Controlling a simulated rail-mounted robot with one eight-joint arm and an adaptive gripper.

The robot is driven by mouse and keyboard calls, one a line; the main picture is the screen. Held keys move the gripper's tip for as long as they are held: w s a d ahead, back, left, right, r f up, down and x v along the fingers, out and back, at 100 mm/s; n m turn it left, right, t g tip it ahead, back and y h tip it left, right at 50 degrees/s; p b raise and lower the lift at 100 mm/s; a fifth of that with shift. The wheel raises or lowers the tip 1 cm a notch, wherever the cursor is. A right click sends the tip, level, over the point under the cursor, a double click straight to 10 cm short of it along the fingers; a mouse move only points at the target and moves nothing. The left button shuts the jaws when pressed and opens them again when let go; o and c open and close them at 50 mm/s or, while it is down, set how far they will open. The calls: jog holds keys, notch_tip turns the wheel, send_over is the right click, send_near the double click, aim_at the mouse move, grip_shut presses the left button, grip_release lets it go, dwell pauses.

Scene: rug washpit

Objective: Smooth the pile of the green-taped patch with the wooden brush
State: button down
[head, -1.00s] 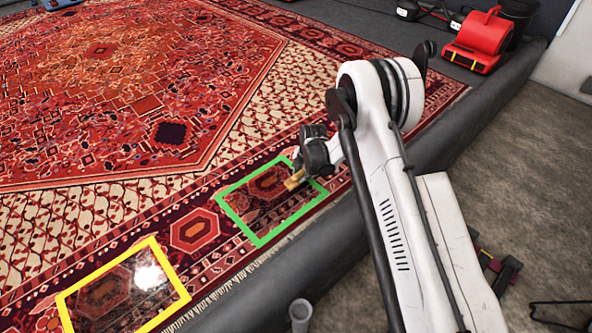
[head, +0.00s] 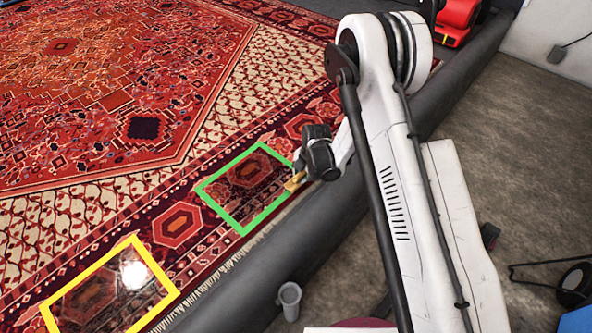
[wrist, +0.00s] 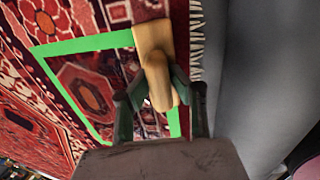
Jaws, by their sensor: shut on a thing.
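The green-taped patch (head: 247,190) is a dark rectangle of rug pile framed by green tape near the rug's fringed edge. In the wrist view its green tape (wrist: 85,45) runs beside and behind the brush. My gripper (head: 298,180) is at the patch's right side in the head view. In the wrist view my gripper (wrist: 160,95) is shut on the wooden brush (wrist: 153,40), with a finger on each side of its handle. The brush block overlaps the tape on the fringe side. Its bristles are hidden, so I cannot tell whether they touch the pile.
A yellow-taped patch (head: 110,290) with a shiny spot lies at the lower left of the patterned rug (head: 90,90). A dark grey padded rim (head: 320,225) borders the rug. A red blower (head: 456,18) is at the top right.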

jog(key=shift+s+d, duration=0.65)
jog(key=shift+d, duration=0.15)
notch_tip(320, 180, up, 3)
jog(key=shift+r+p, duration=0.1)
jog(key=shift+p, duration=0.4)
jog(key=shift+a+r+p, duration=0.1)
jog(key=shift+r+p, duration=0.85)
jog(key=shift+r, duration=1.55)
